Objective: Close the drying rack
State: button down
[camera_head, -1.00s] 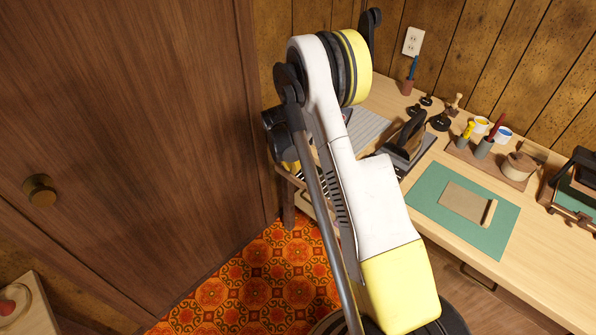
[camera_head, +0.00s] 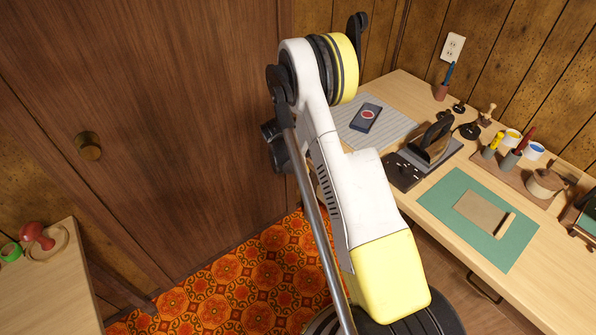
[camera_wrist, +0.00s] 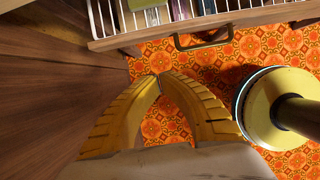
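A pull-out rack (camera_wrist: 185,30) with white wire bars and a wooden front edge crosses the top of the wrist view. Several coloured items lie behind its bars. A dark metal handle (camera_wrist: 203,42) sticks out from its front. I take this to be the drying rack; it stands pulled out above the patterned floor. My gripper's (camera_wrist: 159,78) yellow fingers are below the handle in the picture, apart from it. Their tips meet with nothing seen between them. In the head view my arm hides the gripper and the rack.
A wooden table (camera_head: 535,285) at right holds a green mat (camera_head: 480,218), a dark iron (camera_head: 435,140) and a phone-like item (camera_head: 366,117). A brown door (camera_head: 165,120) stands at left. A small table (camera_head: 40,285) is at lower left. Patterned floor (camera_head: 255,280) shows clear between.

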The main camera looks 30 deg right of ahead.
jog(key=d+f+b, duration=0.3)
jog(key=d+f, duration=0.2)
jog(key=d, duration=0.1)
jog(key=shift+w, duration=0.25)
jog(key=d, duration=0.7)
jog(key=shift+w+f, duration=0.1)
jog(key=shift+w, duration=0.2)
